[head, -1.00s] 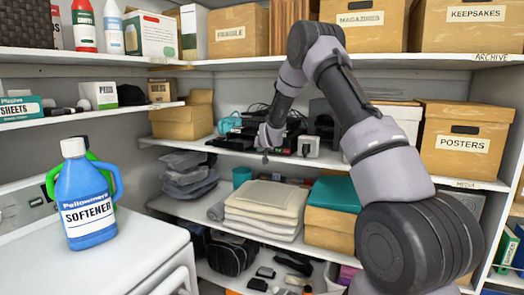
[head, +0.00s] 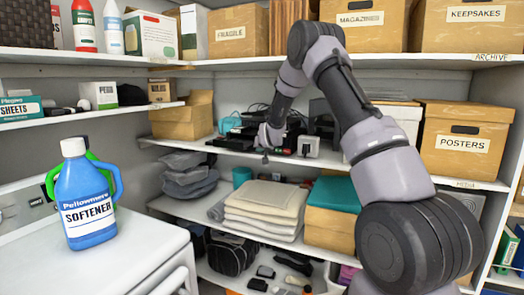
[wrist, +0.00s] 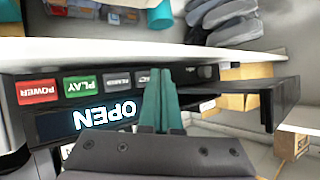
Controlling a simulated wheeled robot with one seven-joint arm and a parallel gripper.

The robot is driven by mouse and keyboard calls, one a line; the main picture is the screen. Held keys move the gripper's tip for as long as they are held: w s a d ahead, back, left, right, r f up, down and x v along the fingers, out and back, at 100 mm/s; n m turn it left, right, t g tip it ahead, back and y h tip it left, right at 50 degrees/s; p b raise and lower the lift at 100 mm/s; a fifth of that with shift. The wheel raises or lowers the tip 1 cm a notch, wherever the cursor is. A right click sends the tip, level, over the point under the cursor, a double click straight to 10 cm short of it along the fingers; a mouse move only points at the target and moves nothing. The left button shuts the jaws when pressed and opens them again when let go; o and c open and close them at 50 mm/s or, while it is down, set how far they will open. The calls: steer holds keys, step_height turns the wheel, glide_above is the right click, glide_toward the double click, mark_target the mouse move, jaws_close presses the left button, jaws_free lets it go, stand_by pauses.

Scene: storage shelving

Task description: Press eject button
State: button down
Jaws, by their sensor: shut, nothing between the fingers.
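A black media player shows upside down in the wrist view, with a red POWER button (wrist: 38,91), a green PLAY button (wrist: 82,87) and a grey button (wrist: 118,82) in a row. A further grey button (wrist: 143,76) is partly covered by my fingers, so its label cannot be read in full. The lit display (wrist: 105,116) reads OPEN. My gripper (wrist: 161,72) is shut and empty, its teal fingertips at the button row beside that last button; contact cannot be told. In the head view my gripper (head: 265,158) is at the middle shelf's front, where dark devices (head: 238,130) stand.
A black panel (wrist: 285,95) juts out beside the player in the wrist view. The white shelf edge (wrist: 120,52) runs close to the fingers. Folded towels (head: 265,208) lie on the shelf below. A blue softener bottle (head: 85,200) stands on the white appliance at left.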

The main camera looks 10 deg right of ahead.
steer(key=shift+w+d, duration=0.1)
steer(key=shift+w, duration=0.05)
stand_by(0.7)
steer(key=shift+w+d, duration=0.15)
steer(key=shift+w, duration=0.1)
steer(key=shift+w+d, duration=0.2)
steer(key=shift+w, duration=0.1)
stand_by(0.8)
steer(key=shift+s, duration=0.1)
steer(key=shift+s+a, duration=0.45)
steer(key=shift+s, duration=0.1)
steer(key=shift+s+a, duration=0.75)
steer(key=shift+s, duration=0.3)
steer(key=shift+s+a, duration=0.7)
steer(key=shift+s, duration=0.3)
steer(key=shift+r, duration=0.15)
